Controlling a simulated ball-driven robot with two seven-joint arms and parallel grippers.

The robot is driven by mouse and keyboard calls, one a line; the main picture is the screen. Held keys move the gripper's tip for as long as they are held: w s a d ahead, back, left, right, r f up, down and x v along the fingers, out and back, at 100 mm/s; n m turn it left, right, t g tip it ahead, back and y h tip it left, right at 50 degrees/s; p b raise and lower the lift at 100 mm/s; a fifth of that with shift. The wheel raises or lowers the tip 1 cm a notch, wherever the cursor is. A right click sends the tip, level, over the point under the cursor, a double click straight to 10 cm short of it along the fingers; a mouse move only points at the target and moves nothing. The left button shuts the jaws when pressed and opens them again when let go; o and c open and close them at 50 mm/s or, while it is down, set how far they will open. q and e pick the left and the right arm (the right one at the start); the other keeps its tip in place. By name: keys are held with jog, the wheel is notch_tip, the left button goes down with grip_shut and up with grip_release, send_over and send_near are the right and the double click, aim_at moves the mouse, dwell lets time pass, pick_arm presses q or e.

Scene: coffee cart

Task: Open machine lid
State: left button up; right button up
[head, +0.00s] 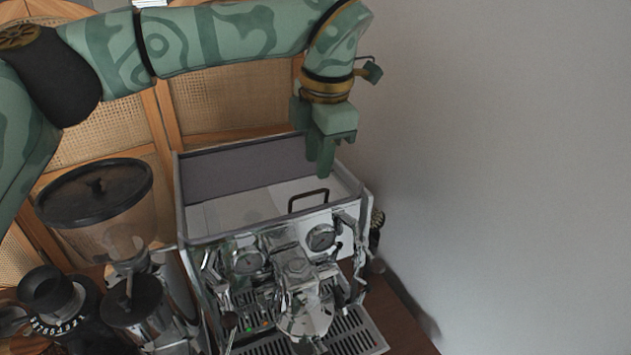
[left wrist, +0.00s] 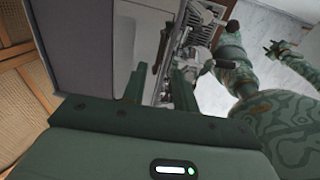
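The espresso machine (head: 290,262) stands in the lower middle of the head view, a chrome box with a railed top. A dark grey panel (head: 245,168) spans the back of its top, with a pale panel in front. A dark loop handle (head: 308,200) stands near the front right of the top. I cannot tell how far the lid is raised. My left gripper (head: 320,170) points down over the back right of the top, behind the handle. Its fingers are apart and empty in the left wrist view (left wrist: 160,85). My right gripper (left wrist: 272,48) shows small there, fingers apart, away from the machine.
A coffee grinder with a dark-lidded hopper (head: 97,192) stands close to the left of the machine. A grey wall (head: 510,150) fills the right, and woven cane panels (head: 235,100) stand behind. Some wooden counter (head: 405,322) is bare at the right.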

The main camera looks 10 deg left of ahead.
aim_at(314, 192)
pick_arm(q)
jog(key=f, duration=0.3)
jog(key=w+f, duration=0.1)
jog(key=shift+a+f, duration=0.3)
jog(key=shift+f, duration=0.05)
jog(key=shift+s+f, duration=0.1)
jog(key=shift+f, duration=0.45)
pick_arm(e)
jog(key=shift+a+r, duration=0.15)
jog(key=shift+a, duration=0.05)
